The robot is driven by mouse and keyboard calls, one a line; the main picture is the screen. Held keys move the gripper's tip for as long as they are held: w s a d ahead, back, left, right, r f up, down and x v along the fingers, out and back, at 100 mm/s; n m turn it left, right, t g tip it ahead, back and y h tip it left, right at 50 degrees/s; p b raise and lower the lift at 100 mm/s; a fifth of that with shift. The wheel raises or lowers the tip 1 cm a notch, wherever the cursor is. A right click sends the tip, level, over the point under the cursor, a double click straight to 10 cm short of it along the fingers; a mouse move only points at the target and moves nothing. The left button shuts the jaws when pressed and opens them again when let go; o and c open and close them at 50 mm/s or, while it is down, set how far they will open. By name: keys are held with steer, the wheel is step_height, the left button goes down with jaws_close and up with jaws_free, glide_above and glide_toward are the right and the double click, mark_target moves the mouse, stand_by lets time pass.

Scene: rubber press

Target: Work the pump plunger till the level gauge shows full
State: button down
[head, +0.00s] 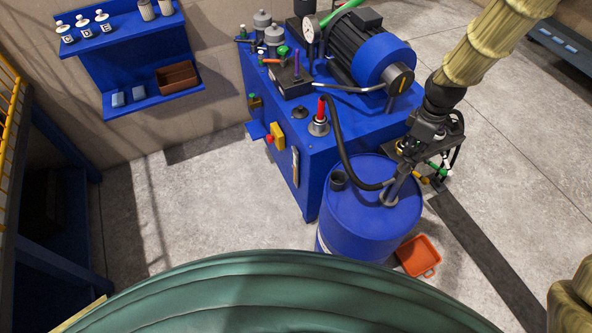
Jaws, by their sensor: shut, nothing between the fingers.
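The blue drum (350,222) stands on the floor in front of the blue press unit. A grey metal pump (391,193) rises from the right of its top, and a black hose (345,155) arches from it towards the unit. My gripper (408,158) is shut and empty, pointing down at the pump's upper end. It hides the plunger's top, and I cannot tell whether it touches it. A narrow upright strip (295,167), seemingly the level gauge, is on the unit's front face; its level is too small to read.
The blue unit (318,185) carries a motor (365,45), a round dial (310,28) and a red-topped filler (319,124). An orange tray (418,256) lies right of the drum. A blue wall shelf (150,98) is at upper left. The floor (200,215) left of the unit is clear.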

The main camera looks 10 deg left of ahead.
mark_target(411, 156)
steer(key=shift+f+b, duration=0.7)
steer(key=shift+f, duration=1.25)
steer(key=shift+r+p, duration=2.7)
steer(key=shift+r, duration=0.85)
steer(key=shift+f, duration=0.2)
steer(key=shift+f+b, duration=1.6)
steer(key=shift+f, duration=1.75)
steer(key=shift+r+p, duration=2.55)
steer(key=shift+r, duration=1)
steer(key=shift+f, duration=0.15)
